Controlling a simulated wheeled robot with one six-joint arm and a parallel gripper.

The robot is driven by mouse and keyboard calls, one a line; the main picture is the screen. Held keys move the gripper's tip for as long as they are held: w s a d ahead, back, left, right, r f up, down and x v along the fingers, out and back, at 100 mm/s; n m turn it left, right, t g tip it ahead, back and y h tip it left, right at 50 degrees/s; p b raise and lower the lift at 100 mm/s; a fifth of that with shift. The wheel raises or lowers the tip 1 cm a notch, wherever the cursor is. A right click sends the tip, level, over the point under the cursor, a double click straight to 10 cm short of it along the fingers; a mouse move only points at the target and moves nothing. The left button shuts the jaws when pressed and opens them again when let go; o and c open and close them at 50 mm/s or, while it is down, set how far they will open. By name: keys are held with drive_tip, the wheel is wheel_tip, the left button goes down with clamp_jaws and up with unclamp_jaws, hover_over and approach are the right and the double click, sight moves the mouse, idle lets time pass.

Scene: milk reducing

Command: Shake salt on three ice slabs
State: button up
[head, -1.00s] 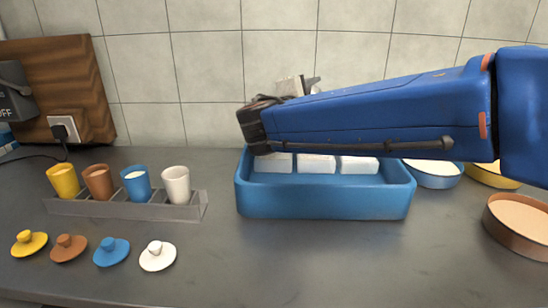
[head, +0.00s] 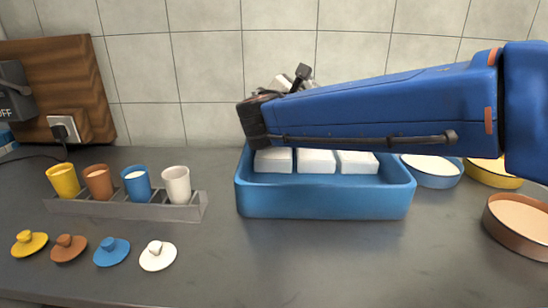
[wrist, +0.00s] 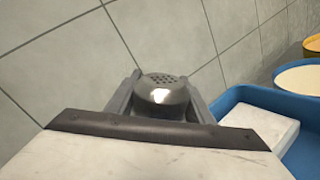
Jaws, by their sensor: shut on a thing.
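Three white ice slabs sit side by side in the blue tray (head: 325,203): a left slab (head: 273,161), a middle slab (head: 316,162) and a right slab (head: 357,163). My gripper, partly hidden behind my arm in the head view, is above the tray's back left. In the wrist view my gripper (wrist: 162,98) is shut on the salt shaker (wrist: 164,97), which has a grey metal top with small holes. The shaker's body is mostly hidden. One slab (wrist: 262,128) shows in the tray at the right of the wrist view. No falling salt is visible.
A rack (head: 130,208) with several coloured cups stands left of the tray, with loose lids in front. Round dishes, such as the brown one (head: 518,225), stand at the right. The tiled wall (head: 180,80) is close behind.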

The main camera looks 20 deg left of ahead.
drive_tip(key=shift+r+n, duration=0.2)
drive_tip(key=shift+n, duration=0.95)
drive_tip(key=shift+r+n, duration=0.25)
drive_tip(key=shift+n, duration=0.85)
drive_tip(key=shift+r+n, duration=0.2)
drive_tip(key=shift+n, duration=0.95)
